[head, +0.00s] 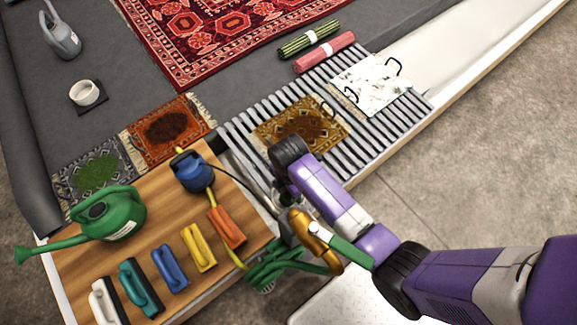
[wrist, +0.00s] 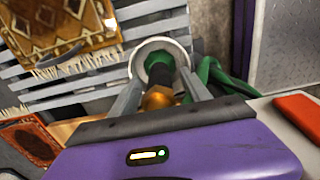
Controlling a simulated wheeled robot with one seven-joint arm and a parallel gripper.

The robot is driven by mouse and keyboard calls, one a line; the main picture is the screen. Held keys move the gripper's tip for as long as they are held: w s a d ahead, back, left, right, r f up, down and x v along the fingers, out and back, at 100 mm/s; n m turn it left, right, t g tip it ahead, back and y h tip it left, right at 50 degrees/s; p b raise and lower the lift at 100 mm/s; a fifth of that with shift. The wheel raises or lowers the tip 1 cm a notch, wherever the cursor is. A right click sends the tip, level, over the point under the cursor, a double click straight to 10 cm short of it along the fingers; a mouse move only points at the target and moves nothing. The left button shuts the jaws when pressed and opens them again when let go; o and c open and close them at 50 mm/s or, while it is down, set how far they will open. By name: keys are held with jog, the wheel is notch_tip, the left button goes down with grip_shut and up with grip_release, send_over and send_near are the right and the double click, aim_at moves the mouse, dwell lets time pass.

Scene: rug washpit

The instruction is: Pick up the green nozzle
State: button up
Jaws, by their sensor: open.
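In the wrist view the green nozzle (wrist: 160,62) shows end-on, with a silver ring around its green face. A black neck and a brass-coloured part run from it toward my palm. My gripper (wrist: 158,82) is open, with one grey finger on each side of the nozzle. I cannot tell whether the fingers touch it. In the head view a green grip (head: 350,252) with a curved brass-coloured part lies beside my arm. My fingers are not clear in that view, as my arm hides much of that spot.
A coiled green hose (head: 282,262) lies close by. The wooden table (head: 75,268) holds a green watering can (head: 105,215), a blue sprayer (head: 192,172) and several coloured brushes. A slatted rack (head: 240,135) bears a brown mat (head: 292,120) and a white mat (head: 365,80).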

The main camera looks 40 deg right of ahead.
grip_shut()
jog(key=shift+r, duration=0.1)
